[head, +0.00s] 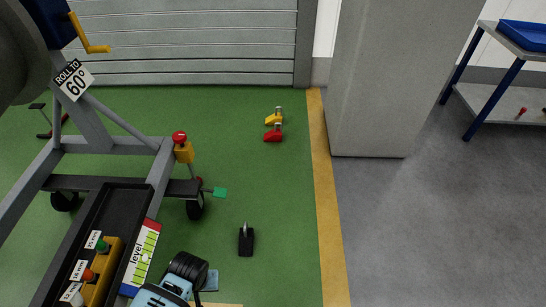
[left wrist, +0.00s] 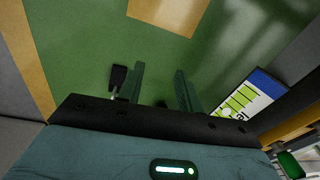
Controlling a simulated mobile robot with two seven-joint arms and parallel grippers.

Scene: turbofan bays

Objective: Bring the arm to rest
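My left arm's light-blue and black wrist (head: 185,275) shows at the bottom of the head view, right of the level card. In the left wrist view my left gripper (left wrist: 158,70) has its two green-tinted fingers apart, with green floor seen between them. No held object shows; a small dark shape near the finger bases is unclear. My right gripper is not in view.
A black pedal-like piece (head: 246,241) and red and yellow pieces (head: 273,133) lie on the floor. A pillar (head: 385,80) and blue-legged table (head: 510,100) stand right.

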